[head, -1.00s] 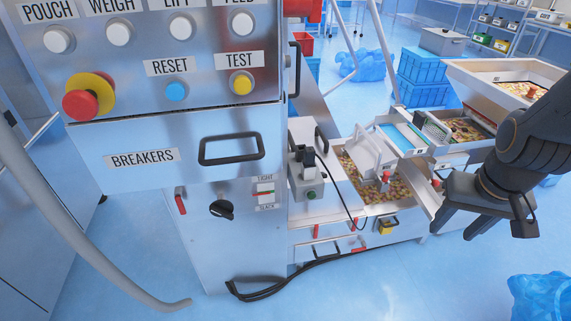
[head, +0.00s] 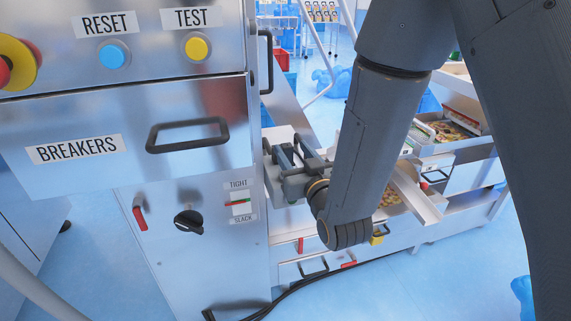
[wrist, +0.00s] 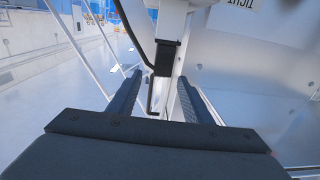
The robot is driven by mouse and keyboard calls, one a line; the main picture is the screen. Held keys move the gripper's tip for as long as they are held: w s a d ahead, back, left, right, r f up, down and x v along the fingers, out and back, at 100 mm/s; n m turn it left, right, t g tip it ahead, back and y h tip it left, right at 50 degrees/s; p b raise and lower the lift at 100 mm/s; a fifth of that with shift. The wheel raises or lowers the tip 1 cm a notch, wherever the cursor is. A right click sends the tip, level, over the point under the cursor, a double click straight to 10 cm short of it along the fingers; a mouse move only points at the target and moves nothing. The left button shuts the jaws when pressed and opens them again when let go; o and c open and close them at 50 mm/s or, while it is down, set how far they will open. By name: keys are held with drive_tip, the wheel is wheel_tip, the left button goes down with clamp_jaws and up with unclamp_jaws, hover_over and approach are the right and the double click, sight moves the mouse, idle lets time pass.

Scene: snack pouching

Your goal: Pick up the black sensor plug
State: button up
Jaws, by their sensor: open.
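The black sensor plug (wrist: 166,58) shows upright in the wrist view, with a black cable curving away from its upper left side. My gripper (wrist: 160,78) is open. Its two dark fingers reach up on either side of the picture's middle, and the plug appears between and just beyond their tips. I see no finger closed on it. In the head view my gripper (head: 285,160) is beside the steel cabinet, at the small sensor box. There the gripper and wrist cover the plug and most of the box.
The steel cabinet (head: 190,255) with its breaker drawer handle (head: 188,135) stands close left of my gripper. A black knob (head: 188,222) and a TIGHT/SLACK gauge (head: 241,203) are on its front. Behind my arm is a snack tray (head: 452,132). A black cable (head: 300,287) runs low in front.

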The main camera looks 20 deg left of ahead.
drive_tip(key=shift+a+f+h, duration=0.15)
drive_tip(key=shift+f+h, duration=0.05)
drive_tip(key=shift+f, duration=0.45)
drive_tip(key=shift+a+f+h, duration=0.15)
drive_tip(key=shift+f+h, duration=0.05)
drive_tip(key=shift+f, duration=0.4)
drive_tip(key=shift+w+a+f, duration=0.1)
drive_tip(key=shift+w+a, duration=0.1)
drive_tip(key=shift+w, duration=0.1)
drive_tip(key=shift+p+x, duration=0.65)
drive_tip(key=shift+x, duration=2.85)
drive_tip(key=c, duration=1)
drive_tip(key=shift+c, duration=0.2)
wheel_tip(320, 180, up, 10)
drive_tip(key=shift+b, duration=0.4)
